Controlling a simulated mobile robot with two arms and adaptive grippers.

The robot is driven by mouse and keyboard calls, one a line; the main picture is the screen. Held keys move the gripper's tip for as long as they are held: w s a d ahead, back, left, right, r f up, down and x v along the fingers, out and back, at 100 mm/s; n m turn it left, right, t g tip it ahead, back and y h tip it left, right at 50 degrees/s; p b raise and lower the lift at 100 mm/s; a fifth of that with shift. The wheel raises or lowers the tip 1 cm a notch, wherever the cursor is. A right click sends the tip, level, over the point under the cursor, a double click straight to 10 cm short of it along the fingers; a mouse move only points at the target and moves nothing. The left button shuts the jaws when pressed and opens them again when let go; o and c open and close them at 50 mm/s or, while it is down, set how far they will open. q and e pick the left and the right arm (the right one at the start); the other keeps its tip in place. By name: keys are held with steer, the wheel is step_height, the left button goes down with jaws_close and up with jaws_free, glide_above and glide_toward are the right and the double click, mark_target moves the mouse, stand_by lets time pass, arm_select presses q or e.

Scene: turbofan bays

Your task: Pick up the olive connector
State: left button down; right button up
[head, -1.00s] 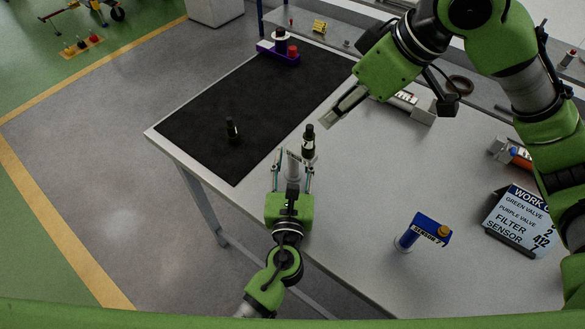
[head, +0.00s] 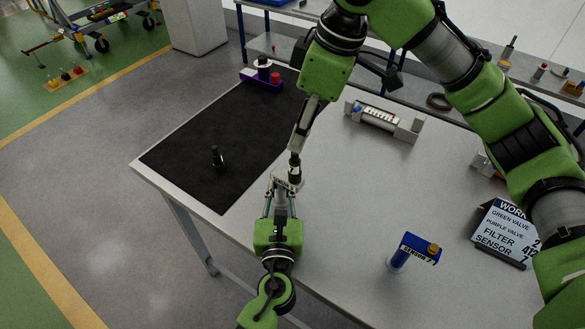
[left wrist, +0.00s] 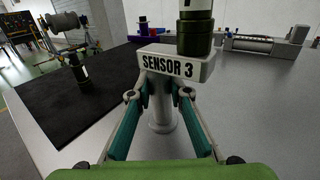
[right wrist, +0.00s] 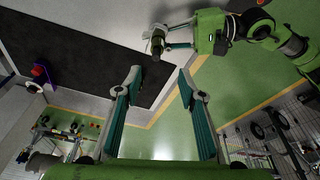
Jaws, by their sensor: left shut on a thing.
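My left gripper (head: 281,196) is shut on a white sensor (left wrist: 163,118) labelled SENSOR 3, held upright above the near edge of the table. A dark olive connector (left wrist: 195,38) stands on top of the sensor head; it also shows in the head view (head: 295,174). My right gripper (right wrist: 160,78) is open, its fingers apart, just above the connector in the head view. In the right wrist view the dark connector (right wrist: 157,42) lies beyond the fingertips, with nothing between the fingers. A second dark connector (head: 217,157) stands upright on the black mat (head: 190,150).
A blue sensor (head: 399,259) labelled SENSOR 2 and a work order sign (head: 505,235) stand on the right of the table. A grey fixture (head: 383,120) lies at the back. A purple holder (head: 262,82) is at the mat's far end. The table centre is clear.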

mark_target(294, 160)
steer(key=shift+w+a+r+n+g+h, duration=0.2)
steer(key=shift+w+a+n+h, duration=0.05)
steer(key=shift+a+n+h, duration=0.2)
steer(key=shift+w+a+r+n+g+h, duration=0.2)
steer(key=shift+a+n+h, duration=0.15)
steer(key=shift+n, duration=0.1)
steer(key=shift+w+a+r+n+h, duration=0.15)
steer(key=shift+r+n+h, duration=0.15)
steer(key=shift+n+h, duration=0.2)
steer(key=shift+f, duration=0.1)
steer(key=f, duration=1.1)
steer(key=shift+w+d+f, duration=0.2)
steer(key=shift+d+f, duration=0.05)
steer(key=shift+f, duration=0.1)
jaws_close()
